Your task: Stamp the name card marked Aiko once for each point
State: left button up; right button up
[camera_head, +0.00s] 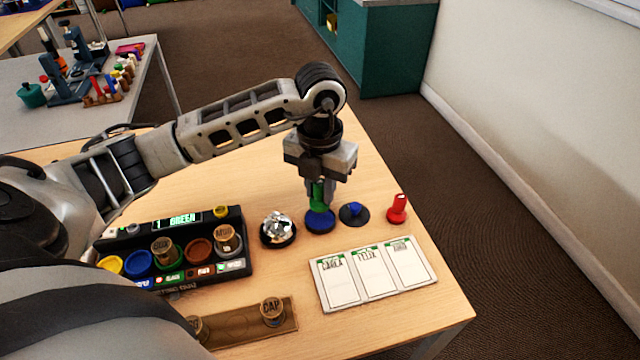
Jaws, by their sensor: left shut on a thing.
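My left gripper (319,185) is shut on a green stamp (317,197), pointing down over a round blue pad (320,222). The stamp's lower end is at the pad; I cannot tell whether it touches. Three white name cards with green top edges lie side by side at the front right: a left card (340,289), a middle card (375,280) and a right card (411,268). The names are small; the middle one seems to read Felix, and I cannot tell surely which is Aiko. A red stamp (397,210) stands behind the right card. My right gripper is not in view.
A black disc with a blue knob (354,213) and a silver bell (278,229) flank the pad. A black console (239,266) with a green-lit display and colored round spots sits left. A brown tray (249,324) lies in front, partly hidden by my body.

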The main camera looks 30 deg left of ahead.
aim_at(320, 182)
pick_arm(q)
jog(key=shift+f+b, duration=1.15)
jog(key=shift+f, duration=0.3)
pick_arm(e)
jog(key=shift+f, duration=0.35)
pick_arm(q)
jog(key=shift+f, duration=0.15)
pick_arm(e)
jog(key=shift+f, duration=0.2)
pick_arm(q)
jog(key=shift+f+b, duration=0.45)
jog(key=shift+f, duration=0.05)
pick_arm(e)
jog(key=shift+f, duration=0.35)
pick_arm(q)
jog(key=shift+r, duration=0.1)
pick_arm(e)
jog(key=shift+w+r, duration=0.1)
